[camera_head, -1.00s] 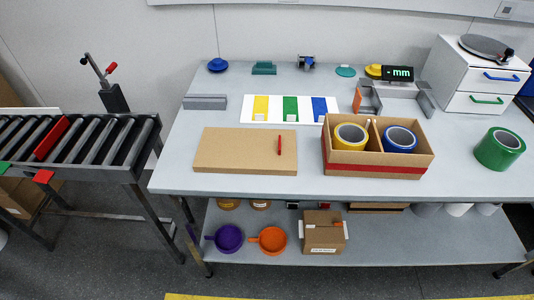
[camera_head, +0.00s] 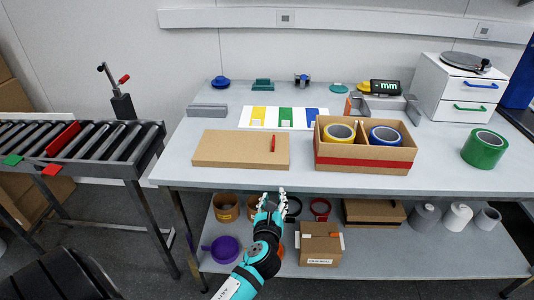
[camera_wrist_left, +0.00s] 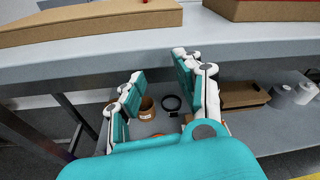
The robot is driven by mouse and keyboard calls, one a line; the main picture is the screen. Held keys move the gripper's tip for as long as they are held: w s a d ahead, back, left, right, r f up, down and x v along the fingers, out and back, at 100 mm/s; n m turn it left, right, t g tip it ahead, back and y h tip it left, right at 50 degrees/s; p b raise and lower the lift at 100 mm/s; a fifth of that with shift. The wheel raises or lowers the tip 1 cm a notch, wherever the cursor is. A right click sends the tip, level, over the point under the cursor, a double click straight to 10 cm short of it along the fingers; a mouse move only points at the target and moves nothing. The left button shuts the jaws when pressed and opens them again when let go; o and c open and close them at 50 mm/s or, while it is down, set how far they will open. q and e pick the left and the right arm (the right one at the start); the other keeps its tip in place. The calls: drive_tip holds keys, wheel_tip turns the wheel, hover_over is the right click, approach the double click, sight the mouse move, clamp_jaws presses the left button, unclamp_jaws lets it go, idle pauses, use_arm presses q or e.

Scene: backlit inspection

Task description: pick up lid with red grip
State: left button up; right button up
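I cannot tell for certain which thing is the lid with red grip. A round, dark, red-rimmed piece (camera_head: 320,208) lies on the lower shelf. A flat brown board with a thin red piece (camera_head: 273,143) on it lies on the table top. My left gripper (camera_head: 275,197) is in front of the shelf, just below the table's front edge. Its fingers are apart with nothing between them; they also show apart in the left wrist view (camera_wrist_left: 158,75). A black ring (camera_wrist_left: 171,103) shows beyond them. My right gripper is in neither view.
On the shelf (camera_head: 405,258) are brown pots (camera_head: 226,207), a purple pan (camera_head: 224,249) and a small carton (camera_head: 319,250); an orange pan is mostly hidden by my arm. The table edge overhangs the shelf. A roller conveyor (camera_head: 95,142) stands at left.

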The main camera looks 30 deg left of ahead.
use_arm(q)
drive_tip(key=m+t+y, duration=0.1)
drive_tip(key=m+y, duration=0.1)
approach(273, 146)
drive_tip(key=x, duration=0.6)
drive_tip(key=shift+w+a, duration=0.2)
drive_tip(key=shift+a, duration=0.1)
drive_tip(key=b+x, duration=0.1)
drive_tip(key=x, duration=0.4)
drive_tip(key=shift+w+f, duration=0.15)
drive_tip(key=shift+w, duration=0.15)
clamp_jaws()
